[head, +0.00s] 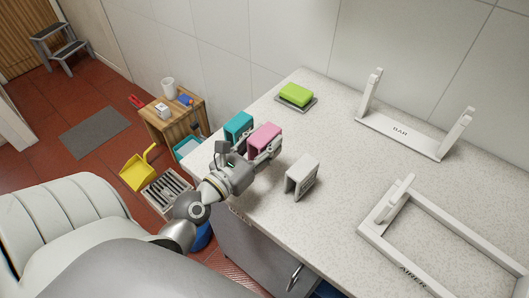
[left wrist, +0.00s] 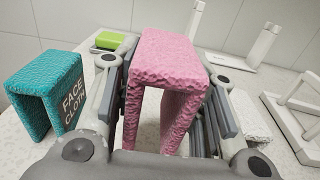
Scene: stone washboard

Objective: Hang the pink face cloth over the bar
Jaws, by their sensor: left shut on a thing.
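The pink face cloth (head: 264,136) is folded into an upside-down U near the counter's left edge, close to the teal cloth. My left gripper (head: 266,150) is shut on it; in the left wrist view the pink cloth (left wrist: 172,55) stands upright between the two fingers. I cannot tell whether its lower edges touch the counter. The stand marked BAR (head: 398,134) is at the back right of the counter, with a post at each end; I cannot make out a rail between the posts. My right gripper is not in view.
A teal face cloth (head: 238,126) and a white folded cloth (head: 303,174) stand on either side. A green block on a grey dish (head: 296,101) is behind. A white frame marked AIRER (head: 398,258) fills the front right. The counter between cloths and BAR stand is clear.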

